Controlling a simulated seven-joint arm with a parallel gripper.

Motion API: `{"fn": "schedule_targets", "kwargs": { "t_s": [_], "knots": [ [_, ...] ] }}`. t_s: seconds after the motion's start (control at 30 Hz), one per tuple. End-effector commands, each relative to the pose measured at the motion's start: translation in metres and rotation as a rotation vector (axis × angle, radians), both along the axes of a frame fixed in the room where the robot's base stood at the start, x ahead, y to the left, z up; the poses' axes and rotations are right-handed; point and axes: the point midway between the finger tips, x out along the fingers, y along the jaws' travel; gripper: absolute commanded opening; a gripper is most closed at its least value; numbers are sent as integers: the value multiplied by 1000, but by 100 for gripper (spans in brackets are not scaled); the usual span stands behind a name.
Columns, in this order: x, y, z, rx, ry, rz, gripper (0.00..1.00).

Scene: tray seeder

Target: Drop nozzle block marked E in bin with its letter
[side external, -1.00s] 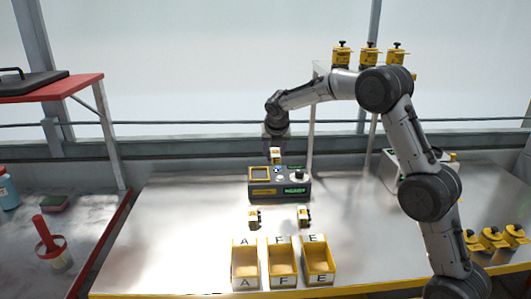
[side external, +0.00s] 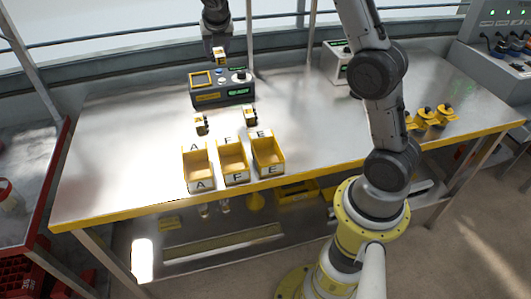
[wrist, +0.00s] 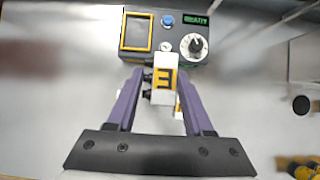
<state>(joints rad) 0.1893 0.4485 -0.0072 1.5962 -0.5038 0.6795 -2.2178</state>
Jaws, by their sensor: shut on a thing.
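My gripper (side external: 218,42) is shut on a white and yellow nozzle block (side external: 220,57), held in the air by the far side of the control box. In the wrist view the held block (wrist: 165,78) shows a dark E on yellow between my gripper's purple fingers (wrist: 161,98). Three open yellow bins stand in a row near the table's front edge: bin A (side external: 199,186) at left, bin F (side external: 235,178) in the middle, bin E (side external: 270,170) at right. Two more blocks, a left one (side external: 201,125) and a right one (side external: 250,116), stand behind the bins, their letters unreadable.
The dark control box (side external: 222,97) with screen and knob stands between my gripper and the bins. Several yellow-topped parts (side external: 425,118) stand at the table's right. A red-edged bench (side external: 45,170) is at the left. The metal table (side external: 120,140) is clear left of the bins.

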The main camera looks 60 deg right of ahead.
Motion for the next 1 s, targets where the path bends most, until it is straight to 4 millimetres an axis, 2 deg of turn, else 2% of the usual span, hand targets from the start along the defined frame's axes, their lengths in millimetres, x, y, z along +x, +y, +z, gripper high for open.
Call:
{"fn": "schedule_targets", "kwargs": {
  "t_s": [0.4, 0.57, 0.7, 1.0],
  "knots": [
    [0, 0, 1, -1, -2, -3, 0],
    [-3, 0, -3, -1, 2, -56, 0],
    [-28, 3, -23, -1, 3, -120, 0],
    [-101, 41, -32, -1, -3, -171, 0]
  ]
}}
